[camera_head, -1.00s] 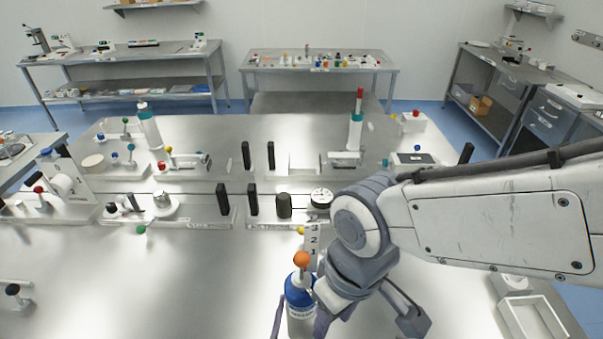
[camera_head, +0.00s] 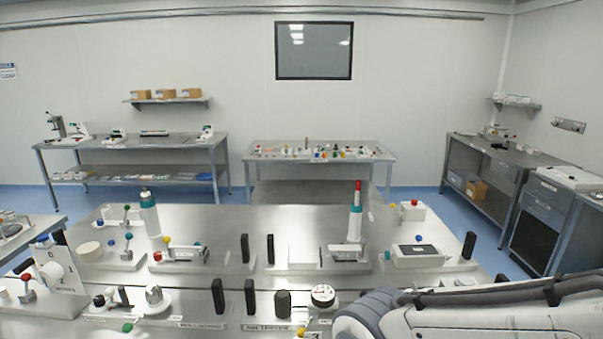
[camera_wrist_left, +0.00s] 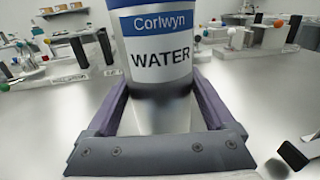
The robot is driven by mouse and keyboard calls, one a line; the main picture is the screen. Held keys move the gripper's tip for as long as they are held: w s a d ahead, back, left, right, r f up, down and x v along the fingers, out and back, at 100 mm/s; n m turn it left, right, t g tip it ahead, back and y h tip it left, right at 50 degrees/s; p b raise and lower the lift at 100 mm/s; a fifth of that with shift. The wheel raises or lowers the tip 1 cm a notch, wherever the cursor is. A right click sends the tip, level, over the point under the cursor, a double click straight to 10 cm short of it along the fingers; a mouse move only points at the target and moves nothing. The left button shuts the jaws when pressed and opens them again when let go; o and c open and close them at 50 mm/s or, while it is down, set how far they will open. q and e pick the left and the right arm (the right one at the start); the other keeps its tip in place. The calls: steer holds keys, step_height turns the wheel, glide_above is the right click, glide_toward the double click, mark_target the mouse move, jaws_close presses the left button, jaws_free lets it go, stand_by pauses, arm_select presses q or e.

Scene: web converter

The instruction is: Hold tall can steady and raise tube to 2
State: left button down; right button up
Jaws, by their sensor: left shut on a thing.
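The tall can (camera_wrist_left: 160,50) fills the middle of the left wrist view, upright, with a blue and white label reading "Corlwyn WATER". Its top is cut off by the frame. My left gripper (camera_wrist_left: 158,105) is shut on it, with a purple finger along each side. In the head view the can and both grippers lie below the frame. The tube is hidden. My right arm (camera_head: 470,312) comes in from the right; its gripper is out of view.
Several fixtures stand ahead on the bench, including a round dial (camera_head: 323,296), black posts (camera_head: 250,297) and a red-topped bottle (camera_head: 355,215). A small dark block (camera_wrist_left: 293,155) lies at lower right in the left wrist view; I cannot tell what it is.

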steer(key=shift+f+b, duration=0.55)
stand_by(0.8)
steer(key=shift+o, duration=1.4)
steer(key=w+a+r+m+y, duration=0.15)
steer(key=w+r+m, duration=0.25)
steer(key=w+r, duration=0.85)
steer(key=shift+g, duration=0.3)
steer(key=x, duration=1.1)
steer(key=shift+s+a+f, duration=0.25)
steer(key=shift+a+f, duration=0.05)
steer(key=shift+f, duration=0.05)
jaws_close()
